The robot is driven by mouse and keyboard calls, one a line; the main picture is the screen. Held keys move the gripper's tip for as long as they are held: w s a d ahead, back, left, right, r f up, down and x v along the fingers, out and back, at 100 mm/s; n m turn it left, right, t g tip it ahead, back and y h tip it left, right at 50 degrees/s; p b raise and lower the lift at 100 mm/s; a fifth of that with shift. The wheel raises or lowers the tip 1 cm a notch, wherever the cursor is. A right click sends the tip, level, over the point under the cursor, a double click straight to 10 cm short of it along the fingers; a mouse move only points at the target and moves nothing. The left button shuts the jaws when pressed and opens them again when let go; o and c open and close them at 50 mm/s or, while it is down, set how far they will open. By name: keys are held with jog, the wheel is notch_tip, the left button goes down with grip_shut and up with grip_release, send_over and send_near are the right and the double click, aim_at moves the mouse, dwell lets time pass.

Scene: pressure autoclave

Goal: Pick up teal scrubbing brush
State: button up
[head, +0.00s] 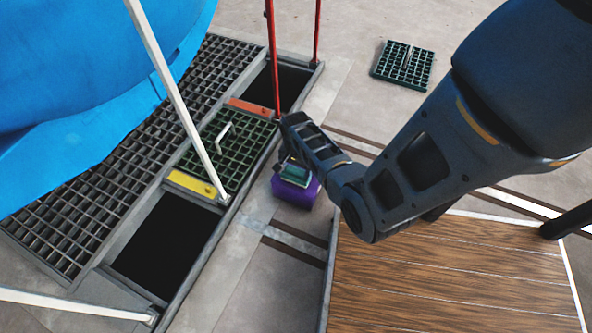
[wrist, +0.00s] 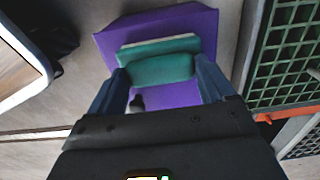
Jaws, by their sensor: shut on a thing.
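The teal scrubbing brush (wrist: 160,67) lies between my gripper's two fingers, with a pale strip along its far edge in the wrist view. My gripper (wrist: 160,85) is shut on it. Behind the brush is a purple block (wrist: 205,25), and I cannot tell whether the brush still touches it. In the head view the brush (head: 296,174) shows at the end of my arm, over the purple block (head: 297,194) on the floor. My gripper (head: 291,165) is partly hidden there by my own wrist.
Left of the block are a green grate (head: 225,142) with a white handle and dark open pits (head: 168,247). Red posts (head: 272,60) and a white pole (head: 172,85) stand nearby. A wooden platform (head: 450,275) is at front right. A loose green grate (head: 403,65) lies behind.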

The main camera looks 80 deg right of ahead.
aim_at(296, 170)
notch_tip(296, 170, up, 4)
jog(key=p, duration=0.3)
jog(key=shift+r, duration=0.25)
jog(key=s+d+r+p, duration=0.2)
jog(key=s+d+r, duration=0.3)
jog(key=d, duration=0.5)
jog(key=shift+s+d+r+p, duration=0.15)
jog(key=shift+s+r+p, duration=0.2)
jog(key=shift+r, duration=0.3)
